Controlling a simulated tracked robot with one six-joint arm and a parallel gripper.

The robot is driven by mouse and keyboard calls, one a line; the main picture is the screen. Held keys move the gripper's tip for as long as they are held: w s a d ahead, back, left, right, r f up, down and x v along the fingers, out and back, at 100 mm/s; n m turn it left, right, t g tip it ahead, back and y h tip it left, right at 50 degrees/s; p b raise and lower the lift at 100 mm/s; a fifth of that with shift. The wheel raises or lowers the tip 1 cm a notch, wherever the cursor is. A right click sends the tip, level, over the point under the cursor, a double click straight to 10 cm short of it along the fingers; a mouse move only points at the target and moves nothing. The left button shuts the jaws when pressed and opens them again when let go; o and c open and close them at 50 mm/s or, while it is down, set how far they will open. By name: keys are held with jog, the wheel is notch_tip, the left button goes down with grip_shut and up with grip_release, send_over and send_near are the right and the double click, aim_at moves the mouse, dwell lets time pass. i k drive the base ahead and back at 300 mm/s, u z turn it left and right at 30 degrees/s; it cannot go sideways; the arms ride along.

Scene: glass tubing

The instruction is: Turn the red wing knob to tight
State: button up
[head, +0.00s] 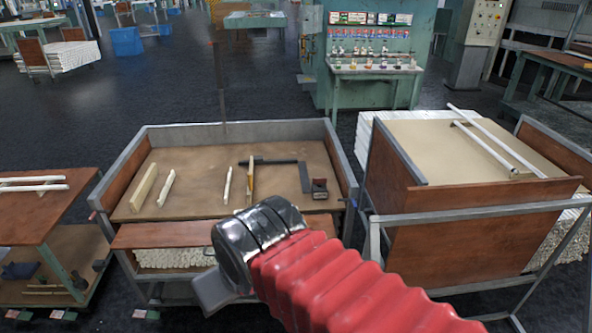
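I cannot make out a red wing knob in the head view. My arm, in a red ribbed sleeve with a black wrist, reaches in from the lower right. At its end a grey part of my gripper (213,291) shows in front of the middle workbench (204,236). The fingers are not clear, so I cannot tell whether they are open or shut, and nothing is visibly held. A small dark block (319,188) lies at the right of the bench top, too small to make out in detail.
The bench also carries pale sticks (148,187) and a dark L-shaped square (304,176). A walled brown table (475,205) with white tubes (497,141) stands at the right, a low cart (40,222) at the left. Open floor (200,85) lies beyond, before a green cabinet (366,55).

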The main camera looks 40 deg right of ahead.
aim_at(319, 181)
jog(key=z, duration=0.05)
jog(key=i, duration=0.75)
jog(key=z, duration=0.6)
jog(key=i, duration=0.45)
jog(key=z, duration=0.4)
